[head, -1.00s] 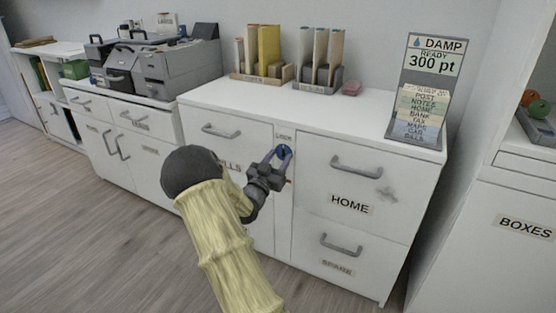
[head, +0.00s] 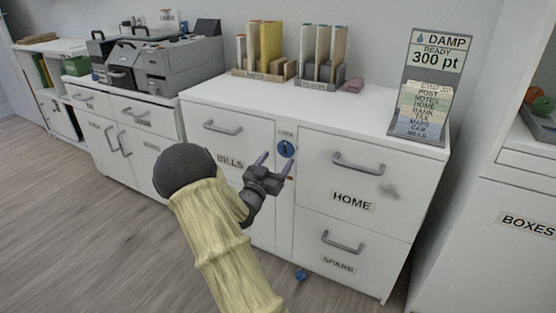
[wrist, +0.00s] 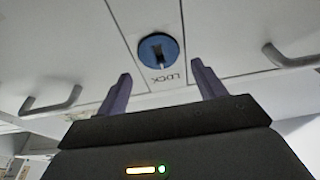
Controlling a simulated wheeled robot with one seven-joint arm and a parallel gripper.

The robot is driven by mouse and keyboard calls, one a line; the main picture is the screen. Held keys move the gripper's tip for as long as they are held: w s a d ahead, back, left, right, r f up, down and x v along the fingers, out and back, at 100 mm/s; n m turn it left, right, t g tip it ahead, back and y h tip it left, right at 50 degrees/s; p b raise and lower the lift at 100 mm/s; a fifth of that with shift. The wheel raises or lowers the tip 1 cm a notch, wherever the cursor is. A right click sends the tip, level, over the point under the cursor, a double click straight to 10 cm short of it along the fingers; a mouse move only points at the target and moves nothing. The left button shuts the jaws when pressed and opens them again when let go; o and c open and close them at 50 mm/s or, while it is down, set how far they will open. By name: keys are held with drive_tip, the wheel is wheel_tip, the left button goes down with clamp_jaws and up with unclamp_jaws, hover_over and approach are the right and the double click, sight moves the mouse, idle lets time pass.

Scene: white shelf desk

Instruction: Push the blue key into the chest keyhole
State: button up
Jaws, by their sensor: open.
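The keyhole is a blue round plate with a dark slot (head: 286,149), under a LOCK label on the narrow strip between the BILLS and HOME fronts. It also shows in the wrist view (wrist: 158,50), with nothing seen sticking out of it. My gripper (head: 276,163) is open and empty in front of and slightly below the keyhole, its two purple fingers apart. A small blue object (head: 301,275), which looks like the blue key, lies on the floor at the foot of the white cabinet (head: 247,93). Its exact shape is too small to tell.
Handles stand out on both sides of the lock, on the BILLS drawer (head: 222,128) and HOME drawer (head: 358,165). File holders (head: 322,84) and a DAMP sign (head: 436,62) stand on the cabinet top. The floor at left is clear.

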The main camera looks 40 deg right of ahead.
drive_tip(key=v, duration=0.3)
idle(0.4)
drive_tip(key=p+v, duration=0.4)
drive_tip(key=v, duration=1.3)
drive_tip(key=shift+s+f+p, duration=0.2)
drive_tip(key=shift+p, duration=0.1)
drive_tip(key=shift+a, duration=0.15)
